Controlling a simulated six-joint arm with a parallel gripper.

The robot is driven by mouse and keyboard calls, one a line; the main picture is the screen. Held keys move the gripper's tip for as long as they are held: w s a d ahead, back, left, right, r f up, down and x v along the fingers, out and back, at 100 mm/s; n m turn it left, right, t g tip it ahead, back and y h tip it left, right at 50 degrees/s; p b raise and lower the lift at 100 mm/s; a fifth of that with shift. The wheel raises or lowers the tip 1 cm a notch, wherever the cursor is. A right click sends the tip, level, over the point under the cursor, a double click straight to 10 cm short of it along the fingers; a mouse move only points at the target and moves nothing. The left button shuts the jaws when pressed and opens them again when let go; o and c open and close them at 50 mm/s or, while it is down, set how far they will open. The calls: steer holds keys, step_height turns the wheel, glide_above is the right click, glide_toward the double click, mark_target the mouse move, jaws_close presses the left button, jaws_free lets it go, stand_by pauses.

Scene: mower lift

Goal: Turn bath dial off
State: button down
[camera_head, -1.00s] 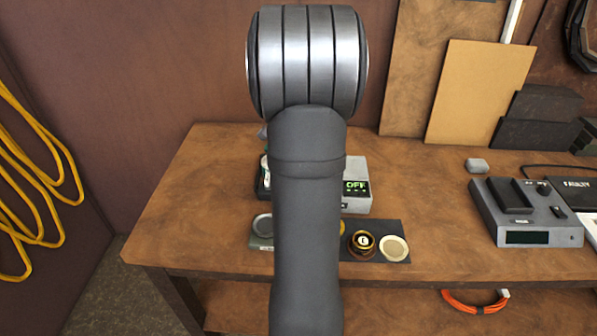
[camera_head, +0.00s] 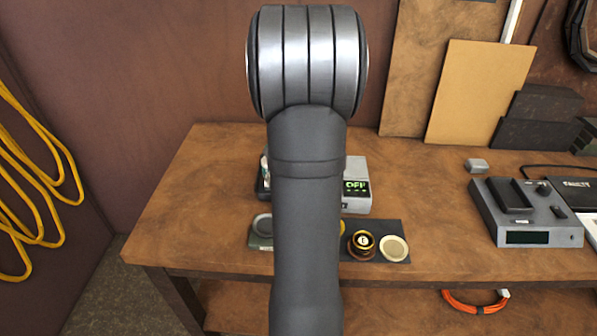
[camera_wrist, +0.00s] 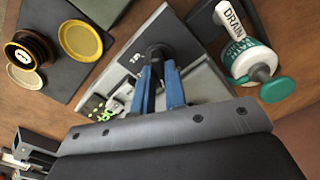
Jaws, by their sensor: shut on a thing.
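A grey bath unit (camera_head: 357,203) stands on the bench, partly hidden behind my arm in the head view. Its display (camera_head: 356,187) shows green "OFF", and green characters (camera_wrist: 108,105) also show in the wrist view. In the wrist view, the unit's sloped grey face (camera_wrist: 205,82) carries a dark dial (camera_wrist: 157,50). My gripper (camera_wrist: 158,68) has its blue fingers shut on this dial, one on each side. The dial's pointer position is covered by the fingers. In the head view, my arm hides the gripper and dial.
A white and teal bottle with drain lettering (camera_wrist: 240,48) stands close beside the unit. A dark mat (camera_head: 345,254) holds a black-and-gold round piece (camera_head: 362,244) and a pale disc (camera_head: 395,248). A grey device (camera_head: 525,215) sits to the right, with bare bench between.

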steer(key=n, duration=0.5)
steer(key=shift+n, duration=0.3)
stand_by(0.5)
steer(key=c, duration=1.5)
jaws_free()
steer(key=shift+o, duration=0.2)
steer(key=shift+r, duration=0.1)
step_height(320, 180, up, 17)
steer(key=shift+r, duration=0.15)
steer(key=shift+r, duration=2.25)
